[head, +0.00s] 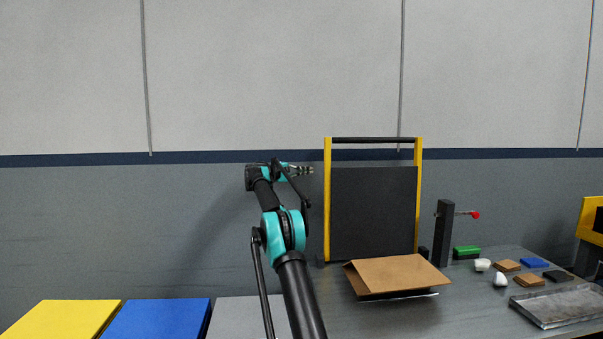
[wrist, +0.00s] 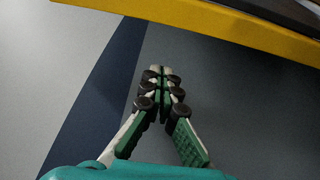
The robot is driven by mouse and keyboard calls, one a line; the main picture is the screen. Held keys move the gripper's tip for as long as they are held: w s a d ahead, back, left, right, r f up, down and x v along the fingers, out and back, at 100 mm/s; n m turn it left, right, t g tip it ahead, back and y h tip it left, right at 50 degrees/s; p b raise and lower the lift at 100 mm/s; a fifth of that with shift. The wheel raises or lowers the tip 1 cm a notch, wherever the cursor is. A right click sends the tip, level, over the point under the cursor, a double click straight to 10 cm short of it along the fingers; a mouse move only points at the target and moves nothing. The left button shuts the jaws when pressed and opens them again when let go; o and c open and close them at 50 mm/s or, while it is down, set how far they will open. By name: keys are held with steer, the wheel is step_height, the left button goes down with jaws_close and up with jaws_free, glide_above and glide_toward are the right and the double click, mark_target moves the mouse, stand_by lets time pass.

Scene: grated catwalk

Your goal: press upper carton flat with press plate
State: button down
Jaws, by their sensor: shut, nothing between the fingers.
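A brown carton (head: 398,273) lies on the dark table, its top panel sloping and its left end raised and open. Behind it stands an upright dark plate (head: 373,213) between yellow side bars (head: 326,200), with a black bar across the top; it looks like the press plate. My gripper (head: 310,170) is raised left of the frame, near its upper part, apart from the carton. In the wrist view my gripper (wrist: 160,72) is shut and empty, with a yellow bar (wrist: 225,25) beyond it. I cannot tell whether a second carton lies underneath.
A black post with a red-tipped lever (head: 444,232) stands right of the plate. Small blocks, white pieces and a metal tray (head: 560,304) lie further right. Yellow (head: 62,318), blue (head: 155,318) and grey flat surfaces are at the lower left. A wall is behind.

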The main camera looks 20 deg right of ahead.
mark_target(318, 170)
steer(key=d, duration=0.5)
steer(key=shift+w+d, duration=0.2)
steer(key=shift+d, duration=0.05)
steer(key=shift+s+a, duration=0.2)
steer(key=shift+s+a+r, duration=0.1)
steer(key=shift+s+a, duration=0.1)
steer(key=shift+s, duration=0.7)
steer(key=shift+s+a, duration=0.15)
steer(key=shift+s, duration=0.7)
